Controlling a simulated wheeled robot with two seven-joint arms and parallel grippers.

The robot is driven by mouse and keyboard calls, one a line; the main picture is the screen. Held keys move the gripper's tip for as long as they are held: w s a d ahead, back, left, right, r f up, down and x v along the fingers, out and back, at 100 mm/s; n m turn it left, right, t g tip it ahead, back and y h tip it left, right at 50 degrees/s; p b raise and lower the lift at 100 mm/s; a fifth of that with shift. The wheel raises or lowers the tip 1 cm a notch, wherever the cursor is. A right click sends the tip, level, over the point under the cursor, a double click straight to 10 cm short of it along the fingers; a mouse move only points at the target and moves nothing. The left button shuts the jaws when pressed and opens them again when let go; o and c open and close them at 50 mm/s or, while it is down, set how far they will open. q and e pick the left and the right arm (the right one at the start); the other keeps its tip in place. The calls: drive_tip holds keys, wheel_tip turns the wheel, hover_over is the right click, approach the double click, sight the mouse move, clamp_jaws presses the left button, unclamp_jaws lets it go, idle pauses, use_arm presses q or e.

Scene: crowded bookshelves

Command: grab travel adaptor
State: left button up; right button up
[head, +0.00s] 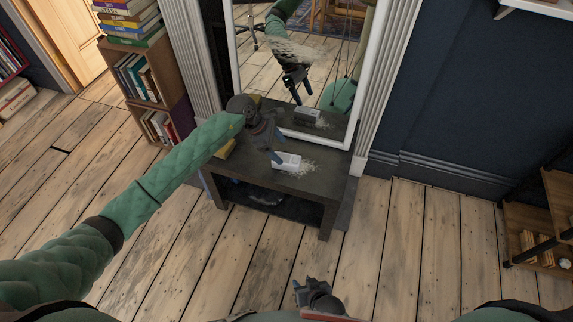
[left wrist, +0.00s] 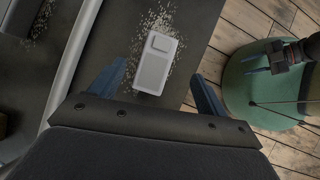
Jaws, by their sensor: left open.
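The travel adaptor, a small pale grey-white box (head: 288,161), lies on a dark low table (head: 318,185) among scattered pale bits. In the left wrist view the adaptor (left wrist: 152,70) lies ahead of and between my left gripper's two blue fingers, touching neither. My left gripper (head: 277,150) is open and empty, just above and beside the adaptor in the head view; the wrist view shows its spread fingers (left wrist: 160,85). My right gripper (head: 305,286) is low near my body, fingers apart and empty; it also shows in the left wrist view (left wrist: 254,64).
A white-framed mirror (head: 354,115) stands at the table's back and reflects my arm and the adaptor. A bookshelf (head: 150,75) stands at left, a wooden shelf (head: 535,235) at right. Floor in front is clear.

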sight(286, 159)
use_arm(q)
drive_tip(key=shift+w+a+f, duration=0.15)
drive_tip(key=shift+a+f, duration=0.15)
drive_tip(key=shift+a, duration=0.05)
drive_tip(key=shift+d+f, duration=0.1)
drive_tip(key=shift+f, duration=0.2)
drive_tip(key=shift+p+x, duration=0.3)
drive_tip(key=shift+x, duration=3.1)
drive_tip(key=shift+w+f, duration=0.1)
drive_tip(key=c, duration=1.2)
